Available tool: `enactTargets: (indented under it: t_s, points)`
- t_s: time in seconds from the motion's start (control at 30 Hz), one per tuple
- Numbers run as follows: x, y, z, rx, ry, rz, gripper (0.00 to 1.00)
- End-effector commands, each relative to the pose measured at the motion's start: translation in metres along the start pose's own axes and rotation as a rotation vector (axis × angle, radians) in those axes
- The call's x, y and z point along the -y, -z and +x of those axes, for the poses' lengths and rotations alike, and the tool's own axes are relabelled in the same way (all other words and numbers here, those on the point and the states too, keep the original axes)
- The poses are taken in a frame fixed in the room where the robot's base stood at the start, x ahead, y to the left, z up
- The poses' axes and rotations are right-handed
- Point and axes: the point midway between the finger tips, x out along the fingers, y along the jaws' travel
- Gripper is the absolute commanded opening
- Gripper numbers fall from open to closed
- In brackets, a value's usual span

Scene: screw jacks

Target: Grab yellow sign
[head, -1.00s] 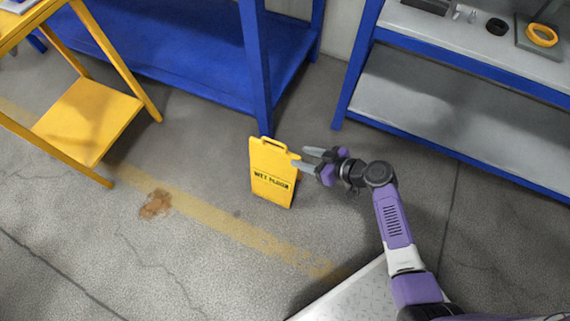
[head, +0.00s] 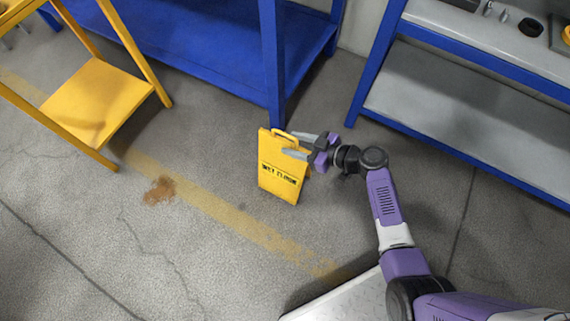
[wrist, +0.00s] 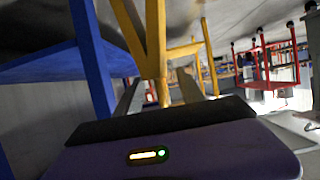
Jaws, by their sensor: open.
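The yellow sign (head: 281,172), marked with dark "WET FLOOR" lettering, stands on the floor in the head view, with a handle loop at its top. My gripper (head: 293,145) is open at the sign's upper right. One finger passes by the handle and the other overlaps the upper right edge. I cannot tell whether either touches it. In the wrist view, the two grey fingers of my gripper (wrist: 159,92) are spread apart, with yellow bars seen beyond and between them. I cannot tell whether any of that yellow is the sign.
A blue shelf (head: 200,55) has a post close behind the sign. A blue-framed grey bench (head: 450,115) stands at right, a yellow stand (head: 95,100) at left. Open floor with a brown stain (head: 160,190) lies left and in front.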

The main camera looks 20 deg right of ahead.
Motion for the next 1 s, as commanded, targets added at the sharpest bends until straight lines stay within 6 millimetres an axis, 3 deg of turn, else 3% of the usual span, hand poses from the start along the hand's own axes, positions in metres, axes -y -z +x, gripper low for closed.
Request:
enactTargets:
  t_s: [0.17, 0.43, 0.67, 1.0]
  points:
    - [0.000, -0.001, 0.019, 0.000, 0.000, 0.000, 0.46]
    - [0.000, 0.000, 0.021, 0.000, -0.001, 0.000, 0.46]
    - [0.000, 0.000, 0.021, 0.000, -0.001, 0.000, 0.01]
    - [0.000, 0.000, 0.021, 0.001, -0.001, 0.000, 0.00]
